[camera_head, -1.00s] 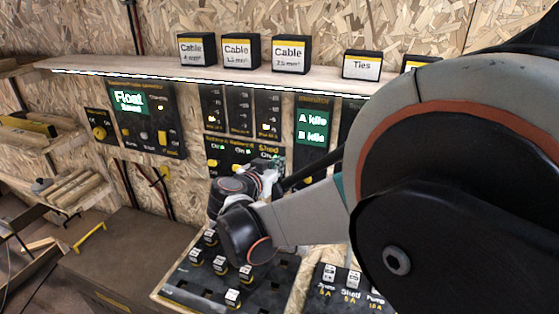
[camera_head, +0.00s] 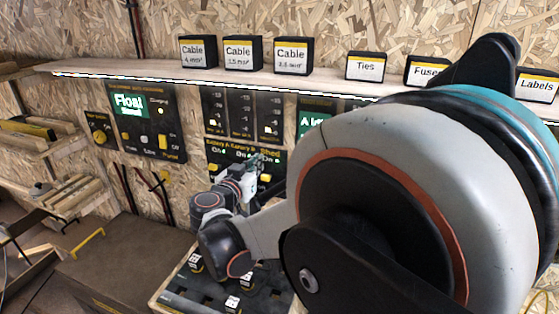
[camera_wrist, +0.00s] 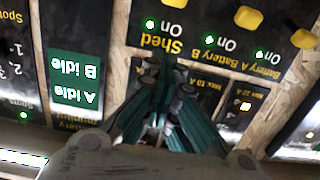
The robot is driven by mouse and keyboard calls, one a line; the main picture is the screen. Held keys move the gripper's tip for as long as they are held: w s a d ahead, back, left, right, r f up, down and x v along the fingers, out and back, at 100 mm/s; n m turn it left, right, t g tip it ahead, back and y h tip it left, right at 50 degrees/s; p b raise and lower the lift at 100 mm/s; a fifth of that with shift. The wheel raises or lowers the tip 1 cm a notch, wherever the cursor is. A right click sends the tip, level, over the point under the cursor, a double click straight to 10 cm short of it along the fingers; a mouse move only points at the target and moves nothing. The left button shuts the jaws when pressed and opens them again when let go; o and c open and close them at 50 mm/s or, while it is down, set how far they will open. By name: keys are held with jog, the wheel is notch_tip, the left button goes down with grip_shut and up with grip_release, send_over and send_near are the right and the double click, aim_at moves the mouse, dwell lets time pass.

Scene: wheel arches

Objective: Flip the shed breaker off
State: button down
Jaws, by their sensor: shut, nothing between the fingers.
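The breaker panel (camera_head: 225,150) is on the back wall, with labels for Battery A, Battery B and Shed. A yellow lever (camera_head: 264,178) shows below the Shed label in the head view. My gripper (camera_head: 258,161) is in front of the panel at the Shed column, its fingers together and empty. In the wrist view, my gripper (camera_wrist: 165,62) has its tips just beside the Shed label. Contact cannot be told.
A shelf (camera_head: 130,76) with labelled boxes runs above the panels. The Float panel (camera_head: 148,120) is to the left, and a display reading "A idle, B idle" (camera_wrist: 78,80) is beside the breakers. A tray (camera_head: 180,297) with several black blocks lies below my arm.

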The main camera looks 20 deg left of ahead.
jog(key=w, duration=0.2)
jog(key=w+b, duration=0.1)
jog(key=w, duration=0.1)
jog(key=w+f, duration=0.1)
jog(key=w, duration=0.2)
jog(key=shift+d+b, duration=0.3)
jog(key=shift+b, duration=0.05)
jog(key=shift+s+a+f+b, duration=0.15)
jog(key=shift+s+f+b, duration=0.5)
jog(key=shift+f, duration=0.5)
jog(key=shift+s+f, duration=0.35)
jog(key=shift+f, duration=0.2)
jog(key=shift+s, duration=0.1)
